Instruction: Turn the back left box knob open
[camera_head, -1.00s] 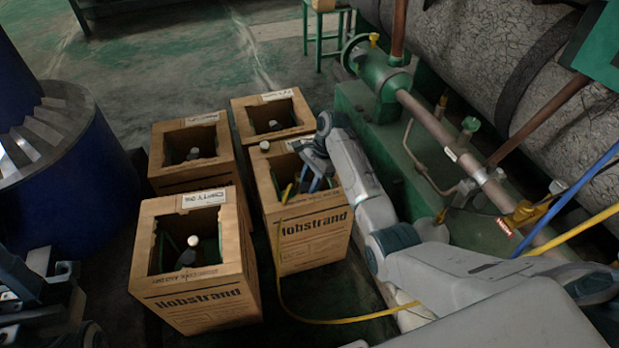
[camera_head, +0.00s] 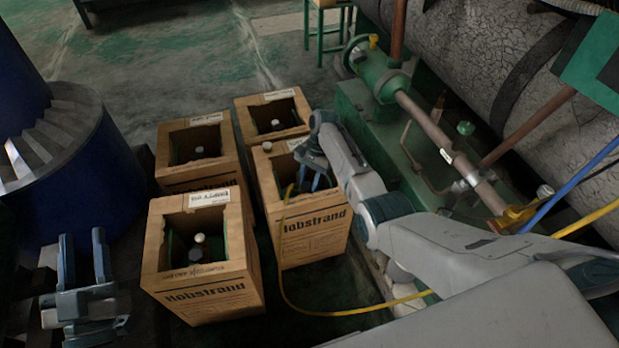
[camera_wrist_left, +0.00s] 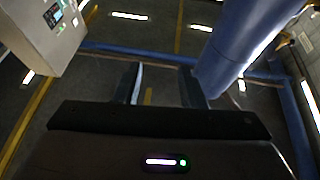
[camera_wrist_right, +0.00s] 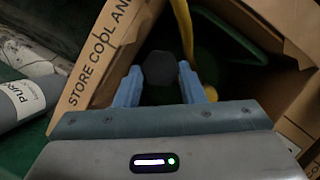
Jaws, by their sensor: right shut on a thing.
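The back left cardboard box (camera_head: 228,178) is open at the top. A small pale-topped knob (camera_head: 199,151) shows inside it, with no gripper near. My right gripper (camera_head: 318,184) reaches into the front right box (camera_head: 315,232). In the right wrist view, its blue fingers (camera_wrist_right: 160,88) are shut on a dark round knob (camera_wrist_right: 160,68) inside that box. The fingers hide part of the knob's sides. My left gripper (camera_head: 82,262) is open and empty, left of the front left box (camera_head: 210,295). Its spread fingers also show in the left wrist view (camera_wrist_left: 162,88).
A yellow hose (camera_head: 290,295) runs from the front right box across the floor. The back right box (camera_head: 245,120) stands behind it. Green pump piping (camera_head: 385,75) is on the right and a blue cylindrical machine (camera_head: 85,185) on the left. Floor behind the boxes is clear.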

